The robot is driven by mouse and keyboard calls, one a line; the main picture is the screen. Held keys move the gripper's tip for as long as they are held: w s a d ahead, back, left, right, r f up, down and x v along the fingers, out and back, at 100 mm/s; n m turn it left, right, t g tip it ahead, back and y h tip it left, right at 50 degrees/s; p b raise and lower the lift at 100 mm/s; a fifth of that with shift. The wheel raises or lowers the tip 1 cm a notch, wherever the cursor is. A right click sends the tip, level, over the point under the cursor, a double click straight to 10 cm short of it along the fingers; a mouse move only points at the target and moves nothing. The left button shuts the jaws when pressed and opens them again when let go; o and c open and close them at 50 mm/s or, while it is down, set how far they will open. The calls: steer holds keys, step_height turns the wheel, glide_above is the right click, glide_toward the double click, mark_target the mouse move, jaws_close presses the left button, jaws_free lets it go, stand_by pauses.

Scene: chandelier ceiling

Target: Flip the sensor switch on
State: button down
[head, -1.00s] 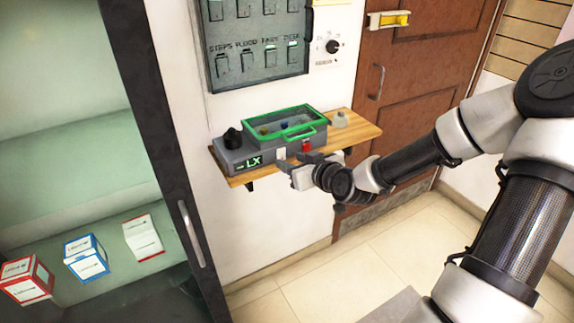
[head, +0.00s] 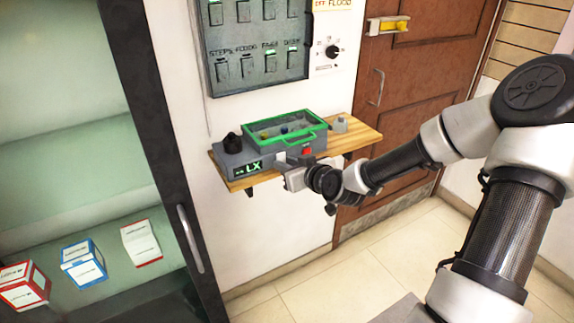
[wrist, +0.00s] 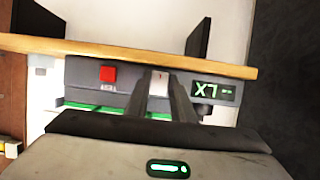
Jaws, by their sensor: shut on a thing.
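The grey sensor box (head: 232,163) sits on a wooden wall shelf, with a green "-- LX" display (head: 247,168) on its front. A small white switch (head: 280,157) is on the same front, between the display and a red button (head: 307,151). My gripper (head: 284,166) is at the box front, its dark fingers (wrist: 159,86) on either side of the white switch (wrist: 158,78) and closed on it. The wrist view is upside down, with the red button (wrist: 108,73) to the left and the display (wrist: 212,90) to the right. The fingers partly hide the switch, so its position is unclear.
A green-framed clear lid (head: 286,124) and a black knob (head: 232,142) top the box. The wooden shelf (head: 358,138) extends right, with a small grey piece (head: 340,124) on it. A switch panel hangs above. A glass cabinet (head: 187,235) stands left, a brown door (head: 425,65) right.

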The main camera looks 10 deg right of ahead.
steer(key=t+b, duration=0.1)
steer(key=b, duration=0.1)
steer(key=t+b, duration=0.1)
steer(key=b, duration=0.2)
steer(key=shift+f+t+y+b, duration=0.3)
steer(key=shift+f+y, duration=0.1)
steer(key=c, duration=1.5)
jaws_free()
